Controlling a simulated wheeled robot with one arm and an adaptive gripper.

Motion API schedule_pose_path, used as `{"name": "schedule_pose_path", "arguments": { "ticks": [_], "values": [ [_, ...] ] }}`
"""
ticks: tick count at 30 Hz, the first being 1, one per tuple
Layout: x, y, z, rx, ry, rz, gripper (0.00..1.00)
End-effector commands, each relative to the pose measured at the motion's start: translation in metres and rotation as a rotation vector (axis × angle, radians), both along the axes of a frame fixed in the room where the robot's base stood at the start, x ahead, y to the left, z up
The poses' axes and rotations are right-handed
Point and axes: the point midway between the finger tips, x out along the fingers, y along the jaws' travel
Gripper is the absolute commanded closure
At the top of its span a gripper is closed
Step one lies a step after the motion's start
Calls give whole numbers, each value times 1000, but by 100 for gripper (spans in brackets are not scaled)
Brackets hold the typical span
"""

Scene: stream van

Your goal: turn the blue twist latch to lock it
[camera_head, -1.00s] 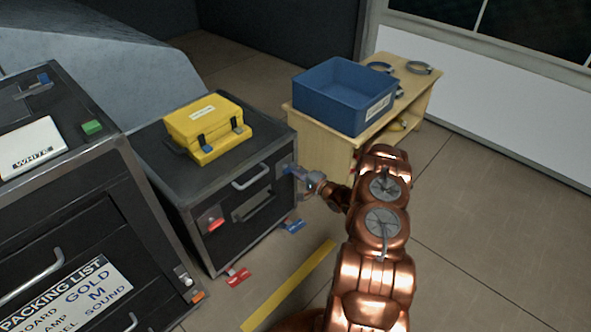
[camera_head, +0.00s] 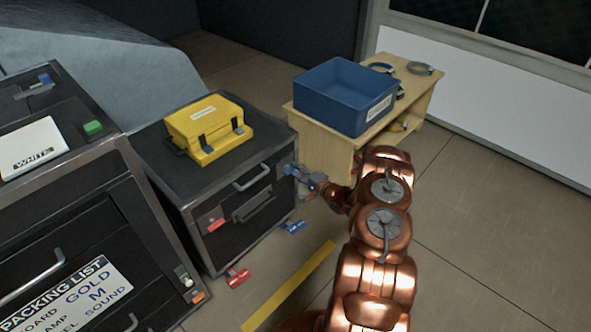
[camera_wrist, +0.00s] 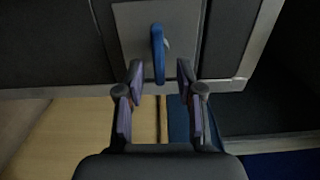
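The blue twist latch (camera_wrist: 158,53) is on a grey plate (camera_wrist: 130,25) on the front of the black case (camera_head: 245,213). In the wrist view its handle stands nearly upright in the picture. My gripper (camera_wrist: 160,78) is open, with one finger on each side of the latch's lower end and a visible gap on both sides. In the head view my gripper (camera_head: 300,174) is at the right end of the case's front and mostly hides the latch.
A red latch (camera_head: 216,225) is at the left of the same front. A yellow case (camera_head: 203,125) lies on top. A wooden bench (camera_head: 325,138) with a blue bin (camera_head: 335,100) stands close behind my gripper. Red (camera_head: 238,278) and blue (camera_head: 293,227) tags lie on the floor.

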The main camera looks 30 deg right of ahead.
Motion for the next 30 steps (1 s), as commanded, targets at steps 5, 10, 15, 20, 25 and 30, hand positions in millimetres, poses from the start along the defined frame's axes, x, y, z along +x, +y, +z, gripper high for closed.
{"name": "schedule_pose_path", "arguments": {
  "ticks": [5, 10, 15, 20, 25, 30],
  "values": [
    [-27, -8, 0, 2, 1, -4, 64],
    [-60, -15, -1, 2, 3, -5, 64],
    [-86, -22, 0, 0, 0, -3, 64],
    [-101, -25, 0, 0, -1, -2, 64],
    [-108, -26, 1, 0, -1, 0, 64],
    [-109, -26, 1, 0, -1, 1, 64]
  ]
}}
